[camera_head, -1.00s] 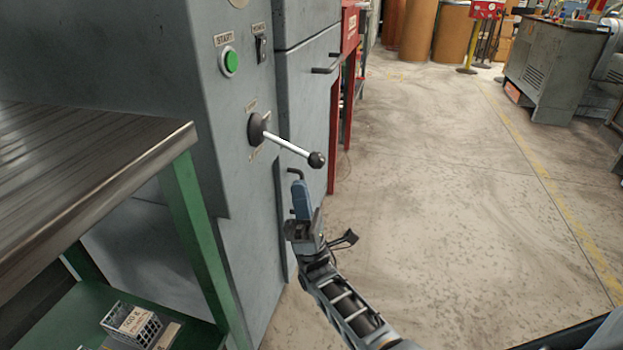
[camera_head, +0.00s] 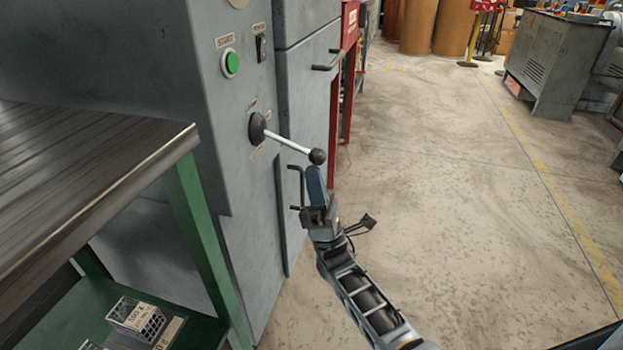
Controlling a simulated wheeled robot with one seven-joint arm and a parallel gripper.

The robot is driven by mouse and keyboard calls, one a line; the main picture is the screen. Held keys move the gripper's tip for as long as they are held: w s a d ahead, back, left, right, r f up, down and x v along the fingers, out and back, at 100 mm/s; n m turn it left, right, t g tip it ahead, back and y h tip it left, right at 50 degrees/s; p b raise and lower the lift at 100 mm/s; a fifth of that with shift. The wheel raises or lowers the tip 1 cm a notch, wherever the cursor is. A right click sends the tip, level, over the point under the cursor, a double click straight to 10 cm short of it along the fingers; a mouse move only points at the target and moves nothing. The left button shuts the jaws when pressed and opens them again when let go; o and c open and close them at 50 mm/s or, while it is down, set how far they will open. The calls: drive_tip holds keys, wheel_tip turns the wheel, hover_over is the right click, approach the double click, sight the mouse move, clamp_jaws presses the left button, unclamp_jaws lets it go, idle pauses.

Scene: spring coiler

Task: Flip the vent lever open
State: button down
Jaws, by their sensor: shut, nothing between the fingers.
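The vent lever (camera_head: 288,144) is a pale rod with a black ball knob (camera_head: 317,156). It sticks out from a round dark base (camera_head: 257,128) on the grey machine panel, slanting down to the right in the picture. My gripper (camera_head: 314,171) is shut and empty, with its blue finger part pointing up. Its tip is just under the knob in the picture; I cannot tell whether they touch. Small labels beside the lever base are too small to read.
A green START button (camera_head: 230,63) and a black switch (camera_head: 261,48) sit above the lever. A dark handle (camera_head: 296,170) is just left of my gripper. A metal-topped bench (camera_head: 80,180) stands at left.

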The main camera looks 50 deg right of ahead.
wheel_tip(320, 180, up, 10)
drive_tip(key=s+d+n+g+y+p, duration=0.1)
drive_tip(key=s+n+g+y+p, duration=0.1)
drive_tip(key=n+g+y+p, duration=0.5)
drive_tip(key=shift+s+y+p, duration=0.4)
drive_tip(key=shift+p, duration=0.55)
drive_tip(key=shift+r, duration=0.15)
